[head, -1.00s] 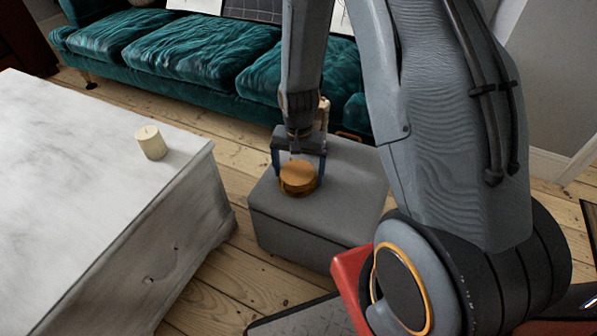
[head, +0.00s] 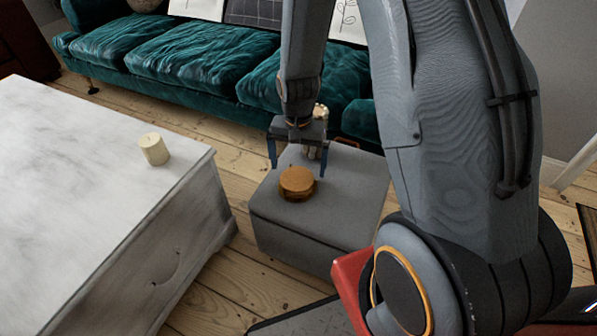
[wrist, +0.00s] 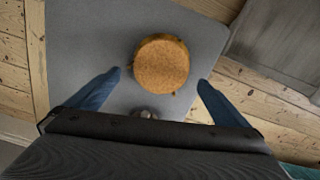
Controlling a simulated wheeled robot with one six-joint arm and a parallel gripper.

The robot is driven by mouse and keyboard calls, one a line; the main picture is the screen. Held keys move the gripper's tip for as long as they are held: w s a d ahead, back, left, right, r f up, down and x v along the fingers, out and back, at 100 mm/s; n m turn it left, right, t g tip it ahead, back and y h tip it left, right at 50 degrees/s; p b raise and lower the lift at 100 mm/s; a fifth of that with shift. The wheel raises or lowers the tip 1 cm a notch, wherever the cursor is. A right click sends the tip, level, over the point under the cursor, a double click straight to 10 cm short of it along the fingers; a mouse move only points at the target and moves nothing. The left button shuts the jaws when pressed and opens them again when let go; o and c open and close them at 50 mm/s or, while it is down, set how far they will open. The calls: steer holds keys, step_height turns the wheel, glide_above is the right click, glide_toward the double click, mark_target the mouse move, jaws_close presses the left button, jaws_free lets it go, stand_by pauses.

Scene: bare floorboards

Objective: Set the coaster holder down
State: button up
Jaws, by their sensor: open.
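The coaster holder (head: 297,184) is a round, brown, cork-topped stack resting on the grey ottoman (head: 335,236). In the wrist view the coaster holder (wrist: 161,63) sits upright on the grey top, ahead of and between the two blue fingertips, with clear gaps on both sides. My gripper (head: 298,168) is open and empty, raised above the ottoman behind the coaster holder. Its fingers also show in the wrist view (wrist: 160,84). It does not touch the coaster holder.
A whitish table (head: 70,175) with a cream candle (head: 154,149) is on the left. A teal sofa (head: 185,62) stands behind. Floorboards show between table and ottoman.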

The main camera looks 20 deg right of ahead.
steer(key=s+a+r+n+p, duration=0.1)
steer(key=s+a+r+n, duration=0.15)
steer(key=a+r, duration=0.4)
steer(key=s+a+r+n+p, duration=0.1)
steer(key=s+a+r+n, duration=0.2)
steer(key=r, duration=0.7)
steer(key=s+a+r+n, duration=0.2)
steer(key=s+r+n, duration=0.1)
steer(key=s, duration=0.5)
steer(key=s+a+r+n, duration=0.3)
steer(key=s+r, duration=0.2)
steer(key=s, duration=0.2)
steer(key=shift+s+a+r+y, duration=0.2)
steer(key=shift+s+a+y, duration=0.1)
steer(key=shift+s, duration=0.1)
steer(key=d+r+m+p, duration=0.5)
steer(key=d+r+p, duration=0.9)
steer(key=p, duration=0.9)
step_height(320, 180, up, 4)
steer(key=shift+s+f, duration=0.2)
steer(key=shift+s, duration=0.2)
